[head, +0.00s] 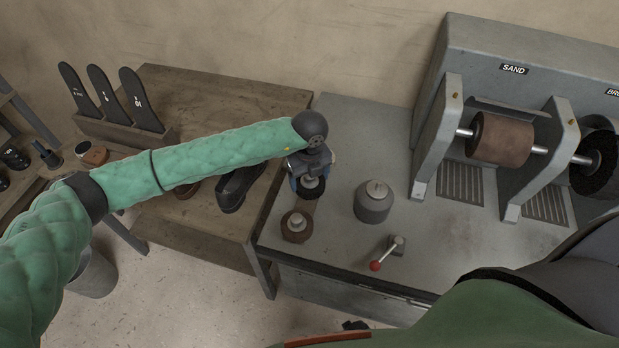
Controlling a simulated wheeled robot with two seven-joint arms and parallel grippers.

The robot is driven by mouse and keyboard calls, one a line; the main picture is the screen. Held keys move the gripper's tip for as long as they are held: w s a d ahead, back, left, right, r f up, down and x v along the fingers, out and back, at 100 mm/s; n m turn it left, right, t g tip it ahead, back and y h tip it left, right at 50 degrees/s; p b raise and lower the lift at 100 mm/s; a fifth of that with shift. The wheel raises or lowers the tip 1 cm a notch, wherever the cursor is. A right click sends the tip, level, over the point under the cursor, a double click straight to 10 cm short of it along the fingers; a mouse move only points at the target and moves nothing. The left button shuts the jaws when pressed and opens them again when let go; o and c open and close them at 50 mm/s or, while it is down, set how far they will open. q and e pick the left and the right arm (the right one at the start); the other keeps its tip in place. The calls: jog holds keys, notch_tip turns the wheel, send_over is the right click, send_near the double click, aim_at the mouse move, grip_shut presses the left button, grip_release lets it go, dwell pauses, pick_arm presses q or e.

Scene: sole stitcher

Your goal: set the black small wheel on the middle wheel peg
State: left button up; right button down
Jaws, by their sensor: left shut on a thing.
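The black small wheel (317,192) is a dark ring with a pale grey hub, at the left end of the grey bench top. My left gripper (308,179) is above it, shut on it by the hub. The middle wheel peg does not show clearly; the wheel and gripper cover that spot, so I cannot tell whether the wheel is around a peg or held above it. A brown wheel (295,229) with a light hub stands just in front of the black one. My right gripper is out of view.
A grey cylinder (373,204) and a red-knobbed lever (376,266) are on the bench to the right. The sanding machine (470,60) stands behind. A wooden table (215,95) at left holds a black shoe (232,190) and sole templates (103,95).

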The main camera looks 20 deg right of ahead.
pick_arm(q)
jog(key=shift+f+b, duration=1.6)
dwell(0.9)
jog(key=o, duration=1.1)
notch_tip(320, 180, up, 7)
jog(key=b, duration=0.3)
jog(key=shift+r, duration=0.45)
